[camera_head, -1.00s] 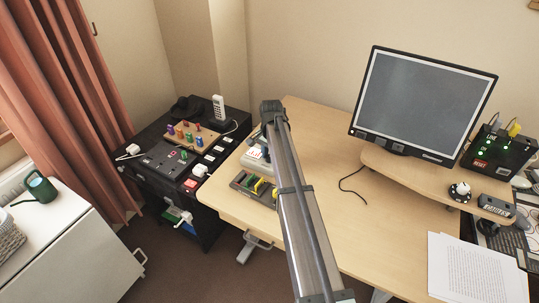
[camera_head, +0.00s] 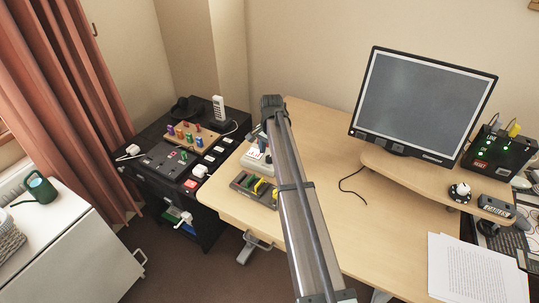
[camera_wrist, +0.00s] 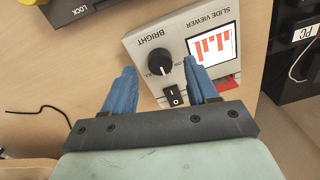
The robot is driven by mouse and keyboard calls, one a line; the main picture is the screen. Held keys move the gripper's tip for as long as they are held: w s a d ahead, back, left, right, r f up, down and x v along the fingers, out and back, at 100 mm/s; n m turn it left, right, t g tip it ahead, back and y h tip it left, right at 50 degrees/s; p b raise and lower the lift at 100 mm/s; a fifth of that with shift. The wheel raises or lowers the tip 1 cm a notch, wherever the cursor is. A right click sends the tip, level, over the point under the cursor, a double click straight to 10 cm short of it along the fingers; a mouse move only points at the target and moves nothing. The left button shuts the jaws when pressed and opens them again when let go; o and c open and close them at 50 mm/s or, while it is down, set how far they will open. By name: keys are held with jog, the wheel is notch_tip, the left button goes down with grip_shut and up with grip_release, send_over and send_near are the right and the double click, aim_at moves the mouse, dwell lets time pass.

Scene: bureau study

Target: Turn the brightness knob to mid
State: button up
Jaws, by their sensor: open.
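The slide viewer (camera_wrist: 182,40) is a light grey box with a lit screen (camera_wrist: 213,44) showing red bars. It appears upside down in the wrist view. Its black round brightness knob (camera_wrist: 160,61) sits under the word BRIGHT, and a black rocker switch (camera_wrist: 173,96) is nearby. I cannot tell the knob's setting for certain. My gripper (camera_wrist: 160,66) is open and empty, its blue fingers on either side of the knob in the picture; contact is not visible. In the head view the slide viewer (camera_head: 255,160) stands at the desk's left edge, partly hidden by my arm.
A dark tray with yellow and green items (camera_head: 252,190) lies just in front of the viewer. A black cabinet (camera_head: 170,160) with knobs and switches stands left of the desk. The monitor (camera_head: 422,100) is to the right. The desk middle (camera_head: 335,215) is mostly clear.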

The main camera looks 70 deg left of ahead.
notch_tip(320, 180, up, 12)
jog(key=shift+w+d+f, duration=0.15)
jog(key=shift+d+f, duration=0.05)
dwell(0.7)
